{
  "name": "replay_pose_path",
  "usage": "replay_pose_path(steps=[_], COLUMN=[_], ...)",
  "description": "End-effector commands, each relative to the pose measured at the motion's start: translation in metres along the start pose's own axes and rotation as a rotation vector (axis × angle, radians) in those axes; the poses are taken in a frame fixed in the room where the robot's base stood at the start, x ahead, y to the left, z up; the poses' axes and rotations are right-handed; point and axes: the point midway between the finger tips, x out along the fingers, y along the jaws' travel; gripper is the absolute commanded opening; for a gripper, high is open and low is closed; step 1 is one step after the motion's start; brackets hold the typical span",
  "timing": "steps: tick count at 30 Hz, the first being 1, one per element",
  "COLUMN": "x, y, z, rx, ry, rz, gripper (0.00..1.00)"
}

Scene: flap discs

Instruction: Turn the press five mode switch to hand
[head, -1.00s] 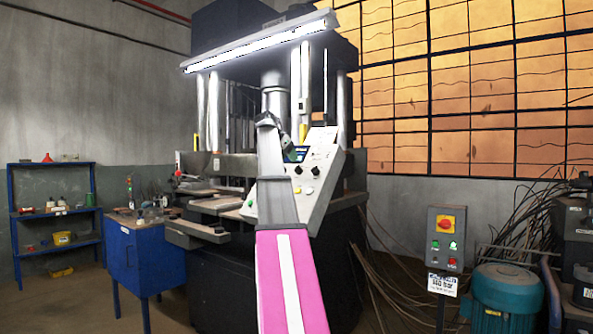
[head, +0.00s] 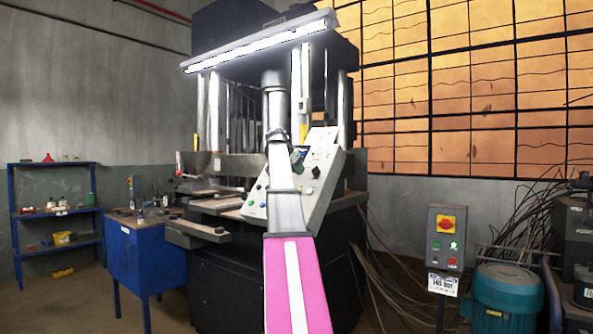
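The press's sloped control panel (head: 326,160) faces me in the head view, with small buttons and a dark knob (head: 316,172) on its right part. I cannot tell whether this knob is the mode switch, and I cannot read its labels or setting. My grey and pink arm crosses in front of the panel and hides its middle strip. My gripper (head: 297,150) is at the far end of the arm, near the panel's upper part. It is small and partly hidden, so its fingers and any contact with the panel are unclear.
The dark press (head: 235,285) stands behind the panel under a lit tube. A blue cabinet (head: 140,262) is at left, with a blue shelf (head: 57,213) beyond. At right are a grey switch box (head: 446,238), a teal motor (head: 508,297) and loose cables.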

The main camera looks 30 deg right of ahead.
Motion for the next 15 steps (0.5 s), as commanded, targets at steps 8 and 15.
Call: replay_pose_path(steps=[8,15], x=[-0.0002,-0.0002], y=[0.0003,0.0005], z=[0.0,0.0001], rx=[-0.008,-0.088], ry=[0.0,0.005], rz=[0.002,0.008], gripper=[0.11,0.11])
